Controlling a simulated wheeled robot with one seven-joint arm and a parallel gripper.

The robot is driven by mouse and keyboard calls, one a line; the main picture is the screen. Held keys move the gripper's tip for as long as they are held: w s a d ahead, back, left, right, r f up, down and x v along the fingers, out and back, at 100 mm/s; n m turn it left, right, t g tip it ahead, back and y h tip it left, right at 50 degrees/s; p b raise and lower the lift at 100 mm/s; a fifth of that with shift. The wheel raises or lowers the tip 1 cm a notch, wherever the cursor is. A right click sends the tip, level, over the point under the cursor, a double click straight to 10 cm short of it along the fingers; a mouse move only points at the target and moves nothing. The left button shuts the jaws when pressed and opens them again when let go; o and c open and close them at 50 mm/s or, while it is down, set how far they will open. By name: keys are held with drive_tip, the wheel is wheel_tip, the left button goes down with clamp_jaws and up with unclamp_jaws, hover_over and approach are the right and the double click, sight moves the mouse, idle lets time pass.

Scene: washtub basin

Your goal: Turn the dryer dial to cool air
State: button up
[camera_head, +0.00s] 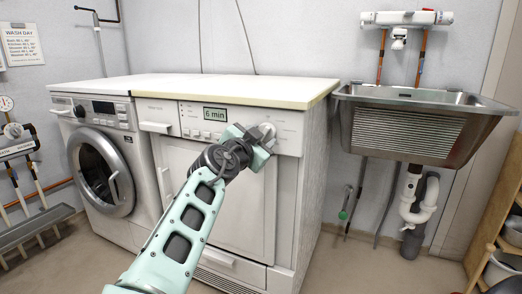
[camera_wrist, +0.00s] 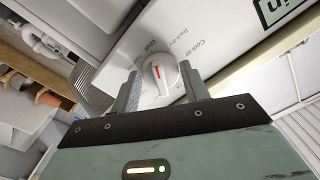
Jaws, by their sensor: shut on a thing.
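The dryer (camera_head: 215,165) stands in the middle of the head view, its display (camera_head: 215,114) reading "6 min". Its white dial (camera_head: 267,129) is at the right of the control panel, partly hidden by my gripper (camera_head: 257,136). In the wrist view the dial (camera_wrist: 158,69) has a red mark pointing roughly up in the picture, nearest the "Wool" label (camera_wrist: 150,45). The "Cool air" label (camera_wrist: 196,49) is up and to the right of it. My gripper (camera_wrist: 163,91) is shut on the dial, a finger on each side.
A washing machine (camera_head: 100,165) stands left of the dryer, under a shared worktop (camera_head: 240,91). A metal sink (camera_head: 410,125) with pipes hangs at the right. A wooden shelf (camera_head: 497,220) is at the far right. The floor between dryer and shelf is mostly clear.

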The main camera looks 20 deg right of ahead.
drive_tip(key=shift+w+r+m+b, duration=0.1)
drive_tip(key=shift+m+b, duration=2.15)
drive_tip(key=shift+m, duration=1.1)
drive_tip(key=shift+r+m+b, duration=0.1)
drive_tip(key=shift+m+b, duration=2.1)
drive_tip(key=shift+m, duration=1.15)
drive_tip(key=o, duration=1)
drive_tip(key=shift+c, duration=0.2)
drive_tip(key=p+v, duration=0.5)
drive_tip(key=v, duration=1.2)
drive_tip(key=shift+a, duration=0.2)
drive_tip(key=shift+d, duration=0.1)
